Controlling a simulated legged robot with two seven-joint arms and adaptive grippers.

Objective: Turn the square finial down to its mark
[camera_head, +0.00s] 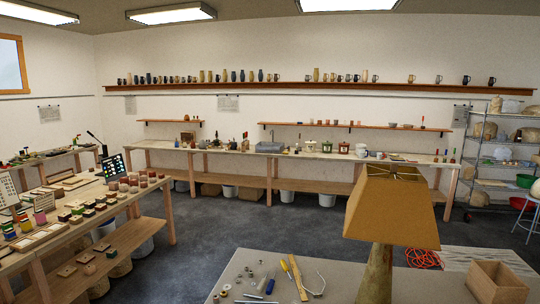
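A lamp with a tan, four-sided tapered shade (390,212) stands upright on the near table. Its stone-like base (376,275) shows below the shade. Thin dark bars cross the shade's open top. The square finial and its mark are too small to make out there. Neither of my grippers is in view.
The grey near table (340,276) holds small metal parts, a blue-handled tool (270,286), a wooden strip (297,280) and a bent wire (316,283) left of the lamp. Right of it are a coiled red cord (423,259) and an open wooden box (497,284).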

